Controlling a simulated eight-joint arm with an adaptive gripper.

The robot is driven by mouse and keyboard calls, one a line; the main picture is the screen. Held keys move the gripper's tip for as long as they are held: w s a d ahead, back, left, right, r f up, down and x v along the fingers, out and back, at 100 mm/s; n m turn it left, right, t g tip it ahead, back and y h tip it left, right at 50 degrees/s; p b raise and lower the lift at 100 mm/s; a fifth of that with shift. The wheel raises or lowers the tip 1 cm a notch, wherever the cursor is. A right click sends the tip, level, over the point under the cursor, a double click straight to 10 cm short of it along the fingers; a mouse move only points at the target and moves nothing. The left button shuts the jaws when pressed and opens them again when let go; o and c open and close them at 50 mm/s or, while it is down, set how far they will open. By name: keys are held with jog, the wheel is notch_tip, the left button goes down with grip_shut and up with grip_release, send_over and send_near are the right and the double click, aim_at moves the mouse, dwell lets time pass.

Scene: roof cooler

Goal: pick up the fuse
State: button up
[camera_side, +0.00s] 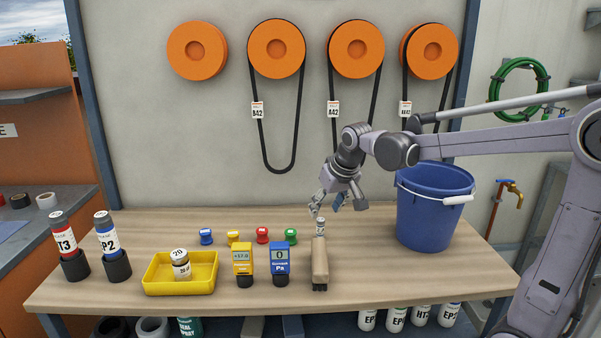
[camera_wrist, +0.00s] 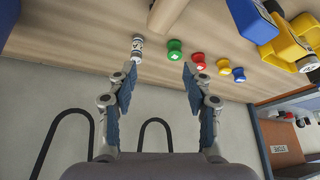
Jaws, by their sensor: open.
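A small fuse (camera_side: 320,227) with a white label and dark end stands on the table, just behind a tan block. In the wrist view the fuse (camera_wrist: 137,47) shows near the left fingertip, beyond the fingers rather than between them. My gripper (camera_side: 337,207) is above and slightly right of the fuse in the side view. In the wrist view my gripper (camera_wrist: 158,70) has its two fingers wide apart with nothing between them. I cannot tell whether the left finger touches the fuse.
The tan block (camera_side: 319,264) is close in front of the fuse. A green spool (camera_side: 291,236) and other coloured spools stand to the left. Two meters (camera_side: 280,264), a yellow tray (camera_side: 205,270) and a blue bucket (camera_side: 425,215) are also on the table. Black belts hang behind.

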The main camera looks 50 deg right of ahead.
jog(key=m+g, duration=0.1)
jog(key=m, duration=0.1)
send_near(321, 220)
jog(key=shift+h, duration=0.3)
jog(key=x, duration=1)
jog(key=shift+w+f, duration=0.15)
jog(key=shift+f, duration=0.25)
jog(key=shift+a, duration=0.1)
grip_shut()
